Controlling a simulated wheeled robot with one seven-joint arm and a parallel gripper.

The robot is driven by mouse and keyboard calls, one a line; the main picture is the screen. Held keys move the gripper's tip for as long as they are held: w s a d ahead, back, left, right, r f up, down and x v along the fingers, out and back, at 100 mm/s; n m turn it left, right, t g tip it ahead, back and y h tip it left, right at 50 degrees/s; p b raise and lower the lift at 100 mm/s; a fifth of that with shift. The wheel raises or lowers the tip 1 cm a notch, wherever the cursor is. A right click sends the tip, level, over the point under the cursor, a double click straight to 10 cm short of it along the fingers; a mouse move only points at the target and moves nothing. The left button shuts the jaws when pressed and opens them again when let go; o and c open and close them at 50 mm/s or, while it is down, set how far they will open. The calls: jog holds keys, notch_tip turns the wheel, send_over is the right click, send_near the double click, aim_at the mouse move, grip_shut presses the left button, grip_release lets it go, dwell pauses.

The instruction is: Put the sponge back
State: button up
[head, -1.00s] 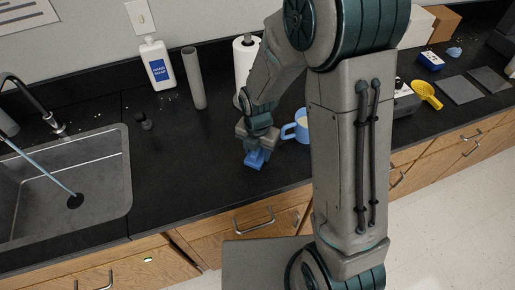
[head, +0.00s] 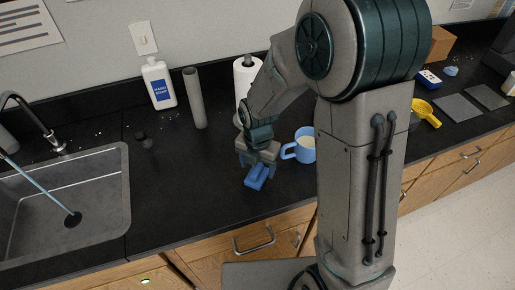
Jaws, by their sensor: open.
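A blue block, which looks like the sponge (head: 256,177), is on or just above the black counter near its front edge, left of the blue mug. My gripper (head: 258,163) is directly above it, pointing down, with its fingers apart. The gripper hides the block's upper part, and I cannot tell whether the fingers touch it.
A blue mug (head: 304,146) stands close to the right of my gripper. A paper towel roll (head: 244,78), a grey cylinder (head: 195,98) and a soap bottle (head: 159,84) stand behind. The sink (head: 70,205) is at left; counter between is mostly clear.

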aim_at(258, 168)
notch_tip(258, 168, up, 10)
jog(key=s+d+r+m+t, duration=0.1)
jog(key=s+d+r+m, duration=0.3)
jog(key=m, duration=1.1)
jog(key=s+d+r+m+t, duration=0.2)
jog(key=s+d+r+m, duration=0.2)
jog(key=m, duration=1.1)
jog(key=shift+s+d+t, duration=0.3)
jog(key=shift+s+d, duration=1.6)
jog(key=shift+s, duration=0.6)
jog(key=shift+r, duration=0.1)
